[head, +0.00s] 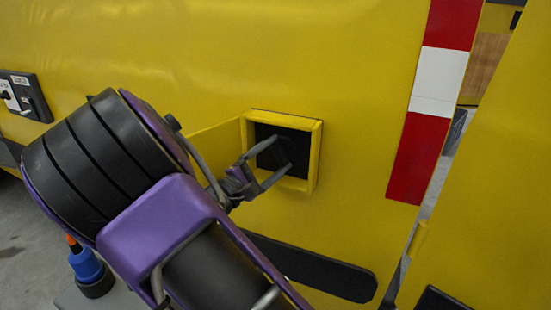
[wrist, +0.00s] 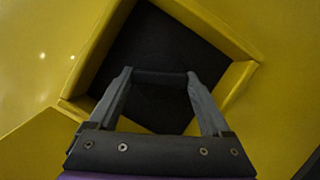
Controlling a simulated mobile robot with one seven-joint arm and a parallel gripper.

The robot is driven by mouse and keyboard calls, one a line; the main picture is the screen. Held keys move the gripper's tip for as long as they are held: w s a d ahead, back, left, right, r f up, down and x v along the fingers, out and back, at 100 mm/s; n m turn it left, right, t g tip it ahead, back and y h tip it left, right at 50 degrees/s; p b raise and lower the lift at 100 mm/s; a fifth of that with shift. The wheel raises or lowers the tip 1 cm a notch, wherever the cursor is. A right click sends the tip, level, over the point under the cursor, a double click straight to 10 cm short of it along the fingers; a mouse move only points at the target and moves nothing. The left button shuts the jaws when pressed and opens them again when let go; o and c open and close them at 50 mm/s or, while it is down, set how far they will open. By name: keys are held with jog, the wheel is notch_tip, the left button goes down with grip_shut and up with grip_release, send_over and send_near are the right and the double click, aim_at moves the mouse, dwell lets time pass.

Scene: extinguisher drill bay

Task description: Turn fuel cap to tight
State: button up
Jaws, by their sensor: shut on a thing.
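The fuel cap (head: 286,148) is black and sits inside a square, dark recess (head: 302,131) with a yellow frame in the yellow vehicle side. It is hard to make out against the dark recess. My gripper (head: 283,152) reaches into the recess from the lower left. In the wrist view my gripper (wrist: 159,75) has its two grey fingers on either side of a dark bar-like part of the cap (wrist: 160,77), shut on it. The cap's rim and any tight marking cannot be made out.
A yellow flap (head: 216,141) stands open at the recess's left side, close to my gripper. A red and white striped strip (head: 438,80) is to the right. A dark panel (head: 25,95) is at far left, and a blue and black object (head: 88,268) stands below left.

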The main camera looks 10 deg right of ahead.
jog(key=m+g+b, duration=0.1)
jog(key=m, duration=0.2)
jog(key=shift+y, duration=0.3)
jog(key=shift+m+g+y+b, duration=0.3)
jog(key=shift+m+b, duration=0.45)
jog(key=shift+m, duration=0.35)
jog(key=shift+r, duration=0.1)
jog(key=o, duration=1.2)
jog(key=shift+c, duration=0.2)
jog(key=shift+a, duration=0.15)
jog(key=v, duration=1.7)
jog(key=shift+r+p, duration=0.2)
jog(key=shift+p, duration=0.2)
jog(key=shift+a, duration=0.15)
